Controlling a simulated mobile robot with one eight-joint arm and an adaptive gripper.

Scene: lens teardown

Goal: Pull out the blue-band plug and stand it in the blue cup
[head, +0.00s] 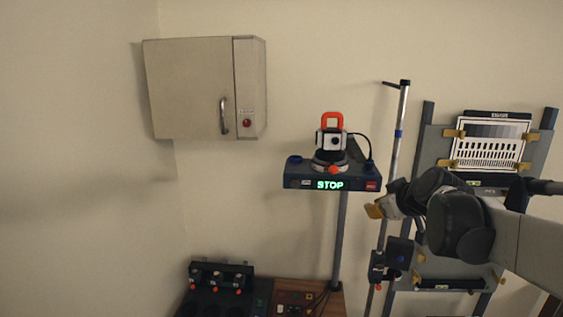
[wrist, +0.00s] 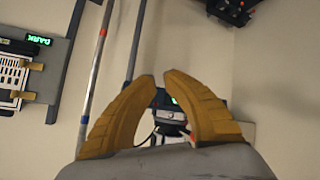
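I cannot make out the blue-band plug or the blue cup for certain in either view. Small blue round pieces sit at the left end (head: 294,159) and right end (head: 373,163) of a dark shelf (head: 297,182) in the head view; they are too small to identify. My gripper (head: 377,208) is right of and lower than this shelf in the picture. In the wrist view the yellow fingers of my gripper (wrist: 163,82) are apart, with nothing held between the tips. Part of the shelf device shows beyond them, partly hidden by the fingers.
A white device with an orange handle (head: 332,122) stands on the shelf, above a green STOP display (head: 330,185). A thin pole (head: 394,150) with a blue band is near my arm. A panel rack (head: 435,150) is right, a wall cabinet (head: 190,90) left, a bench unit (head: 212,300) lower left.

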